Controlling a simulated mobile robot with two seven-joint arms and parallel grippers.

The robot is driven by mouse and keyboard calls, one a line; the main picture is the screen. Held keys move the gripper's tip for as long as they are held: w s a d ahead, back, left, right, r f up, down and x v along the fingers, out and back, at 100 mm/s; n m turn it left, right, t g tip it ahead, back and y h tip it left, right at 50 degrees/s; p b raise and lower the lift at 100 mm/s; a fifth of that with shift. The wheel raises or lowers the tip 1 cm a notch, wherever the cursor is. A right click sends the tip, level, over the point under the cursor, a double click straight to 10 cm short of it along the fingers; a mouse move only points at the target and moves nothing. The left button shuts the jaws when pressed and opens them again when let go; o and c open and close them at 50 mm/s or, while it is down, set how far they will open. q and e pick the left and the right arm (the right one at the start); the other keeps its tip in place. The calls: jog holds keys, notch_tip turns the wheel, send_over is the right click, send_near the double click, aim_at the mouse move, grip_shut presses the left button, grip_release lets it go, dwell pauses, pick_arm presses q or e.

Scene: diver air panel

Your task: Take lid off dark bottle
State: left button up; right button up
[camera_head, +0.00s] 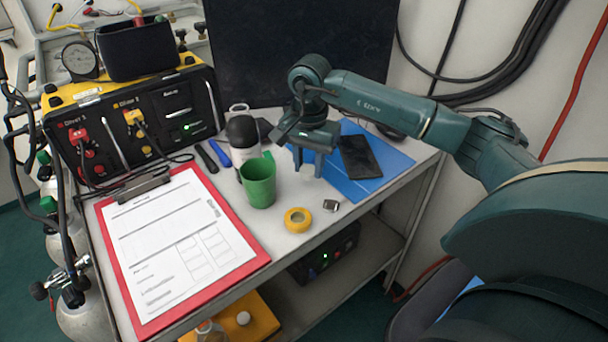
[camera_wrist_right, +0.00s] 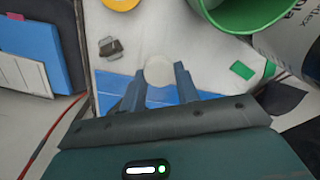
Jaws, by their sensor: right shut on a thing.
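A bottle with a dark top and a pale label (camera_head: 243,136) stands upright behind the green cup (camera_head: 258,184), which hides its lower part. In the right wrist view a labelled pale cylinder (camera_wrist_right: 292,42) shows at the right edge, beside the green cup (camera_wrist_right: 240,12). My right gripper (camera_head: 308,168) points down above the table, right of the bottle and apart from it. In the wrist view its fingers (camera_wrist_right: 159,78) are shut on a small white round piece (camera_wrist_right: 158,68); I cannot tell for sure whether it is the lid. My left gripper is out of view.
A blue mat (camera_head: 374,184) with a black phone-like slab (camera_head: 360,157) lies right of the gripper. A yellow tape roll (camera_head: 298,219) and a small metal piece (camera_head: 331,205) lie in front. A red clipboard (camera_head: 254,262) covers the left front. A control panel (camera_head: 150,118) stands behind.

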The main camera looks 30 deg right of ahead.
aim_at(308, 168)
notch_tip(308, 168, down, 4)
jog(key=shift+r, duration=0.1)
jog(key=shift+f, duration=0.25)
jog(key=o, duration=1.1)
jog(key=shift+r, duration=0.1)
